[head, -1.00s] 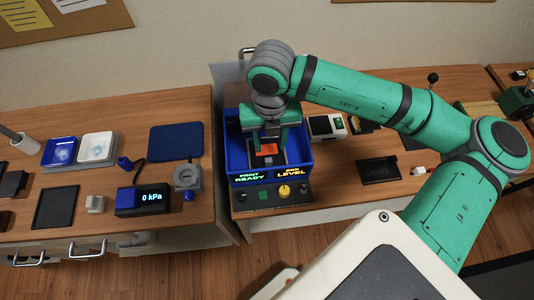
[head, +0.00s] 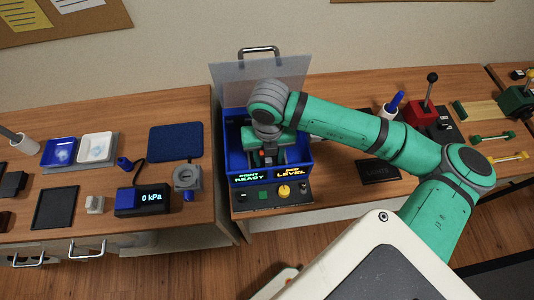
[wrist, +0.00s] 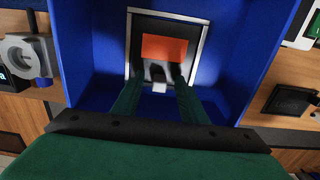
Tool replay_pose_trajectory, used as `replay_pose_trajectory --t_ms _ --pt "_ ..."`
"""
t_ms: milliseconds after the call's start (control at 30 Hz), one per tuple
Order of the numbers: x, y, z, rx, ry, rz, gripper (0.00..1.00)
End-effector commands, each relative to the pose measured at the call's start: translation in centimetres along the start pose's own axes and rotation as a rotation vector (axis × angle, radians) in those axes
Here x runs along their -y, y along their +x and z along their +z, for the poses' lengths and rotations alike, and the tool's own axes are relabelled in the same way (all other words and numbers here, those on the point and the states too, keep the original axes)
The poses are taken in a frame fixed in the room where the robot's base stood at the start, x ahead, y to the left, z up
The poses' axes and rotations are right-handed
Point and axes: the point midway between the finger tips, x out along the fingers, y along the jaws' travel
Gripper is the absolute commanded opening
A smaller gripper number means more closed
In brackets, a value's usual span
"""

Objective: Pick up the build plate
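The build plate (wrist: 143,66) is a dark square with an orange rectangle (wrist: 164,48) on it and a small pale tab (wrist: 159,87) at its near edge. It lies inside a light metal frame in the open blue printer box (head: 233,152). My gripper (wrist: 158,77) is inside the box, its two fingers apart on either side of the tab. I see nothing held between them, and contact with the tab cannot be told. In the head view my gripper and arm hide most of the plate.
The box walls stand close around my gripper, and a translucent lid (head: 228,78) is raised behind it. A grey device (head: 187,178) and a pressure display (head: 143,200) stand on the left bench.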

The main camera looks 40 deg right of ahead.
Motion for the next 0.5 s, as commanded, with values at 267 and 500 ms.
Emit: replay_pose_trajectory --t_ms 267,500 --pt "0.00 -0.03 0.01 0.000 0.000 0.000 0.00" --pt "0.01 -0.09 0.02 0.000 0.000 0.000 0.00"
